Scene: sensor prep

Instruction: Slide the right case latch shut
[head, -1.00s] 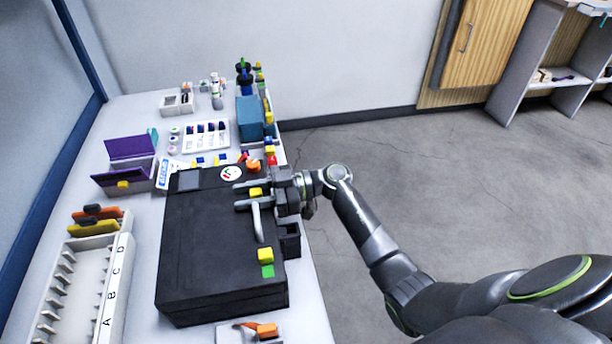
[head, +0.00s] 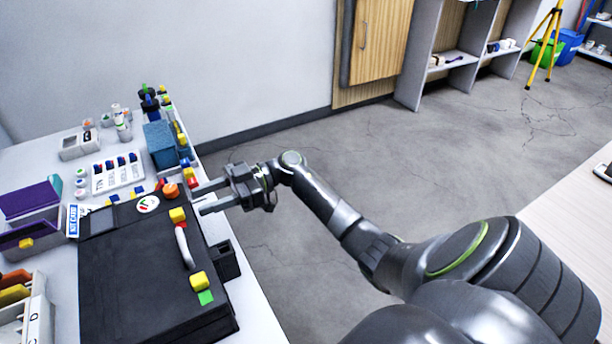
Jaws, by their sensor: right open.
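The black case (head: 130,275) lies closed on the table at the lower left of the head view, with a grey handle (head: 184,246) along its right side. A yellow far latch (head: 177,214) sits beyond the handle, with no green showing beside it. A yellow near latch (head: 199,281) sits at the other end of the handle, with a green patch (head: 206,297) exposed beside it. My right gripper (head: 201,199) is open and empty. Its fingers point left, just right of the far latch and apart from it. My left gripper is out of view.
A small black open box (head: 225,262) stands against the case's right side. An orange knob (head: 171,190), a blue box (head: 160,145) and several coloured blocks stand behind the case. A purple case (head: 33,199) is at the left. The floor right of the table is clear.

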